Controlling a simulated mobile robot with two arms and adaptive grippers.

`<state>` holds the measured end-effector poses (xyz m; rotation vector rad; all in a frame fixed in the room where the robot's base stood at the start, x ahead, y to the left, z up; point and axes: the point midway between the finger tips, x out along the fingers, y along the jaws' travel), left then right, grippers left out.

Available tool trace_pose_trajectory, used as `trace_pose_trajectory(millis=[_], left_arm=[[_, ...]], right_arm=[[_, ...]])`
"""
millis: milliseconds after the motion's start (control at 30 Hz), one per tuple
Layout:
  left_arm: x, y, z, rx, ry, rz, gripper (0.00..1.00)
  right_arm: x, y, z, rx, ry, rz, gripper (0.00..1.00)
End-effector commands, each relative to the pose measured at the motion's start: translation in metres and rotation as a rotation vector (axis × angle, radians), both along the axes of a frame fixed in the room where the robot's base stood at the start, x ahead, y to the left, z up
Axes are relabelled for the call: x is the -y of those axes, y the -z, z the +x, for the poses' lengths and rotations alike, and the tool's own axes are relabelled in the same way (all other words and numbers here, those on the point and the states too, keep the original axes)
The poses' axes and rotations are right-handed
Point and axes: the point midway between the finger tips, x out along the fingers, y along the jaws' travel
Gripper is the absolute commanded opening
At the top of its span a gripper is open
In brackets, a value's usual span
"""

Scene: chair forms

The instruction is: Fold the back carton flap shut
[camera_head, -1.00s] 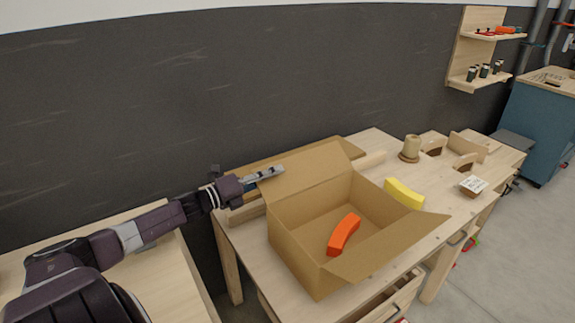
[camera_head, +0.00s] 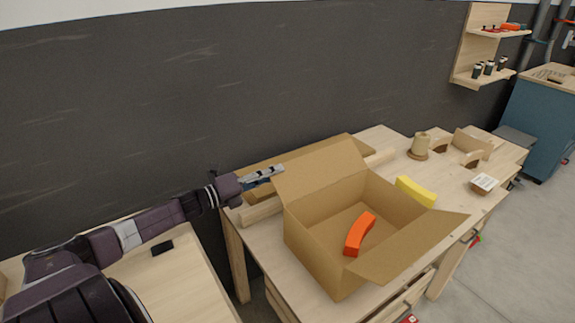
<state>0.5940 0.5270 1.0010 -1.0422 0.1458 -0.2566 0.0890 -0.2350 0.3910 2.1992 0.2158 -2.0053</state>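An open brown cardboard carton (camera_head: 312,252) stands on the workbench. Its back flap (camera_head: 322,167) stands up and leans outward from the far-left edge. Another flap (camera_head: 412,250) sticks out at the front right. An orange curved block (camera_head: 360,234) lies inside. My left gripper (camera_head: 272,173) is at the upper left corner of the back flap, on its outer side, its tips overlapping the flap's edge in the picture. I cannot tell if they touch, nor how far the fingers are apart. My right gripper is not in view.
The workbench (camera_head: 262,252) also holds a yellow curved block (camera_head: 416,192), a spool (camera_head: 420,144), wooden shapes and a small white-topped box (camera_head: 484,183). A dark wall (camera_head: 150,110) rises close behind. A second table (camera_head: 185,285) with a black item is at left.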

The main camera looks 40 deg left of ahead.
Motion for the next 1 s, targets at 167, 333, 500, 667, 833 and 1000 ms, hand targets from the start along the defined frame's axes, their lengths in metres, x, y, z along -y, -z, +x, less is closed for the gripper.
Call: trace_pose_trajectory(millis=[167, 333, 500, 667, 833, 1000], left_arm=[[0.003, -0.001, 0.01, 0.003, 0.0, -0.002, 0.2], [0.008, -0.003, 0.029, 0.005, -0.001, -0.002, 0.2], [0.014, -0.003, 0.049, 0.003, -0.002, -0.001, 0.2], [0.018, -0.001, 0.064, 0.002, -0.002, -0.002, 0.2], [0.02, -0.001, 0.072, 0.001, -0.002, 0.0, 0.2], [0.021, 0.0, 0.074, 0.0, -0.001, 0.0, 0.2]], right_arm=[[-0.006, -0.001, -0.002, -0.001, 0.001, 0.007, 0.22], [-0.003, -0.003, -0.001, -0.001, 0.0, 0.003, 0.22], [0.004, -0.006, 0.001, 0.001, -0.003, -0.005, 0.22], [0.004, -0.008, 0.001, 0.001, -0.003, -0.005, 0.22], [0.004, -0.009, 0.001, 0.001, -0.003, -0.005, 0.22], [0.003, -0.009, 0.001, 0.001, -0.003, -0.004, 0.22]])
